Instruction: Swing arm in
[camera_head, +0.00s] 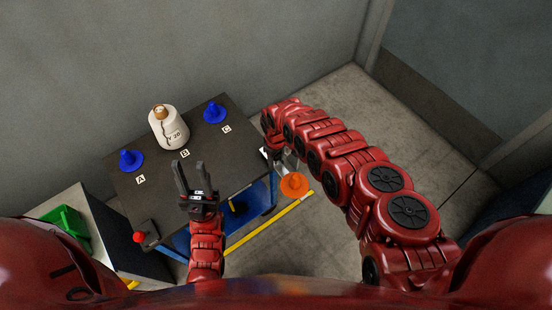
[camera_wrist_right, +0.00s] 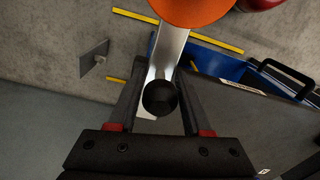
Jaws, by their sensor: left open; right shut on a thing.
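The swing arm is a metal bar (camera_wrist_right: 169,52) with a black ball knob (camera_wrist_right: 160,98) and an orange cone-shaped holder (camera_head: 294,185). The holder also shows at the top of the right wrist view (camera_wrist_right: 190,8). My right gripper (camera_wrist_right: 160,90) is shut on the knob. In the head view, that gripper is partly hidden by my arm at the table's right edge, and the orange holder hangs out past this edge. My left gripper (camera_head: 188,167) is open and empty, fingers pointing away over the front part of the dark table (camera_head: 150,193).
A cream yarn bobbin (camera_head: 168,131) stands near label B. Blue holders stand by A (camera_head: 130,160) and C (camera_head: 214,112). A red button (camera_head: 139,237) is at the front left, beside a cabinet with a green bin (camera_head: 67,228). A yellow floor line (camera_head: 268,225) runs before the table.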

